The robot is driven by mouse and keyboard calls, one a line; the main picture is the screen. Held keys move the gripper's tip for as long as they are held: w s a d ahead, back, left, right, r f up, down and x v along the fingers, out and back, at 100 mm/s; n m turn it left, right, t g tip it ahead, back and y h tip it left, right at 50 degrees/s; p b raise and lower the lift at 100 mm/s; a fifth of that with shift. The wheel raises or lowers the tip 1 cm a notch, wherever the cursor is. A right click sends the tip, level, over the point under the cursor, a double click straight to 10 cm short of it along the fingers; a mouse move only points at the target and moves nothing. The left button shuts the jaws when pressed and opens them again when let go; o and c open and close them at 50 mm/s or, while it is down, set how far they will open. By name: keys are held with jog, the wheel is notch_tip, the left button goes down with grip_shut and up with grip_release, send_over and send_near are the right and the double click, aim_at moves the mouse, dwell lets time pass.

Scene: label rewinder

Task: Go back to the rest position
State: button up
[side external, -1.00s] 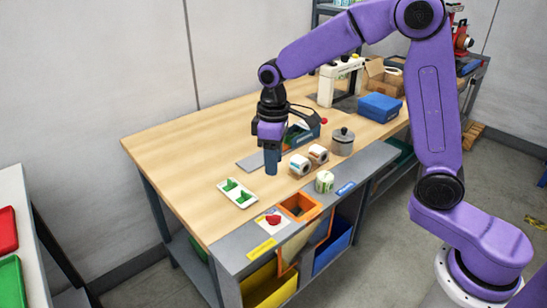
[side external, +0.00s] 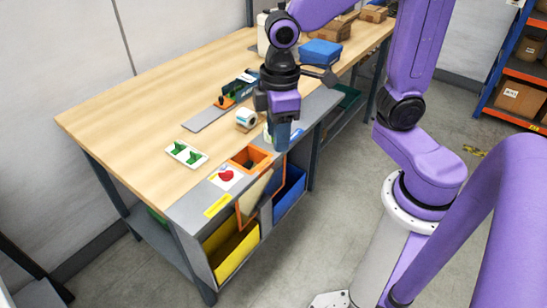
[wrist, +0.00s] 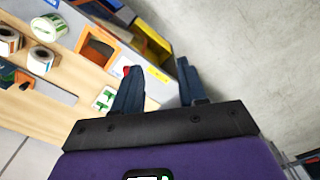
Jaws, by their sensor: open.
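My gripper (side external: 282,140) hangs pointing down at the front edge of the bench in the side view. In the wrist view my gripper (wrist: 158,72) has its two fingers apart, with nothing between them but the bench edge and floor beyond. A label roll (side external: 246,118) stands on the bench just left of my gripper; other rolls are mostly hidden behind it. The wrist view shows a green-printed roll (wrist: 48,28), a brown-printed roll (wrist: 9,41) and another white roll (wrist: 40,59), all apart from the fingers.
The bench (side external: 130,125) has a white tray with green pieces (side external: 187,154), a red button (side external: 226,175) and an orange-framed opening (side external: 250,160) near its front. Yellow (side external: 232,250) and blue (side external: 290,190) bins sit below. A blue box (side external: 320,52) stands farther back. Floor in front is clear.

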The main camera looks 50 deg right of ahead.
jog(key=s+d+n, duration=0.1)
jog(key=s+d, duration=0.1)
jog(key=s, duration=0.4)
jog(key=s+d+n, duration=0.1)
jog(key=s+d, duration=0.2)
jog(key=s, duration=0.3)
jog(key=shift+s+d+f, duration=0.25)
jog(key=shift+s+f, duration=0.1)
jog(key=shift+f, duration=0.05)
